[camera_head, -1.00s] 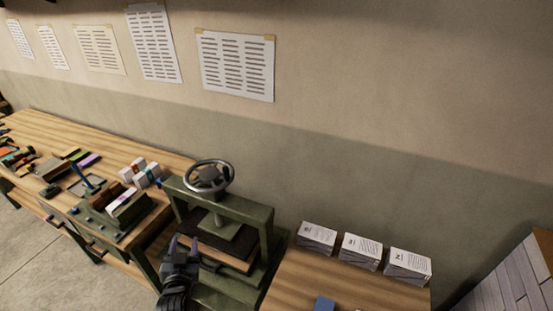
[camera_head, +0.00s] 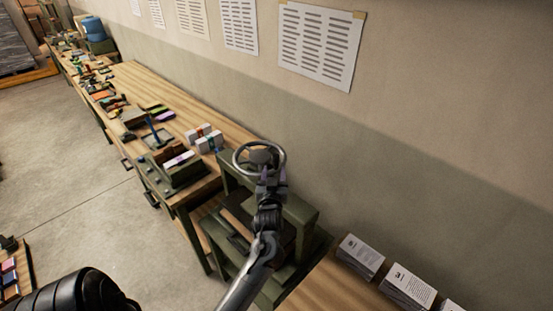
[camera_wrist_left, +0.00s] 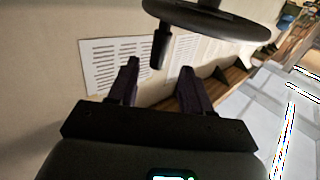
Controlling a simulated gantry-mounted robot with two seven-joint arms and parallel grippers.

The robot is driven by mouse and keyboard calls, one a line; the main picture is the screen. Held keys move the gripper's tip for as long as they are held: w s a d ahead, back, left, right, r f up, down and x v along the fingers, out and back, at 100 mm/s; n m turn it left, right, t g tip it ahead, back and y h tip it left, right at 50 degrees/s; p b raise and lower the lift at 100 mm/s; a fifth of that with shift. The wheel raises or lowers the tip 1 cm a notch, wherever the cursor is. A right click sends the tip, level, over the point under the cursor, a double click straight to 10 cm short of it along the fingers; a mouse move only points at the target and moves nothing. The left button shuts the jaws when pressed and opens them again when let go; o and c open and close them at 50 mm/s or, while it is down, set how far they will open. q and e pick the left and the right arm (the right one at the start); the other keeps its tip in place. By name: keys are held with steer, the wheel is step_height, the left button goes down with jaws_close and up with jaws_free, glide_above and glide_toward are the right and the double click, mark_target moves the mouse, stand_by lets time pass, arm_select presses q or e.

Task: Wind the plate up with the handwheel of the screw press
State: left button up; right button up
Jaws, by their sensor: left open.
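The handwheel (camera_head: 262,156) tops the green screw press (camera_head: 300,211) at the end of the long bench. My left gripper (camera_head: 268,180) is open at the near side of the wheel, with its arm crossing in front of the press. In the left wrist view the wheel (camera_wrist_left: 205,17) spans the top, and its dark handle (camera_wrist_left: 160,47) hangs down between and beyond the two spread fingers (camera_wrist_left: 158,85). The fingers do not visibly grip it. My arm covers much of the press opening, so the plate's height is unclear. My right gripper is not in view.
The long wooden bench (camera_head: 150,85) runs to the far left with trays and small goods. White boxes (camera_head: 205,138) stand left of the press. Paper stacks (camera_head: 361,255) lie on the table at right. A wall with pinned sheets (camera_head: 320,45) is behind.

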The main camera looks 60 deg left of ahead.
mark_target(275, 162)
arm_select(q)
steer(key=shift+p+x, duration=0.65)
steer(key=shift+x, duration=2.9)
steer(key=shift+c, duration=0.3)
jaws_close()
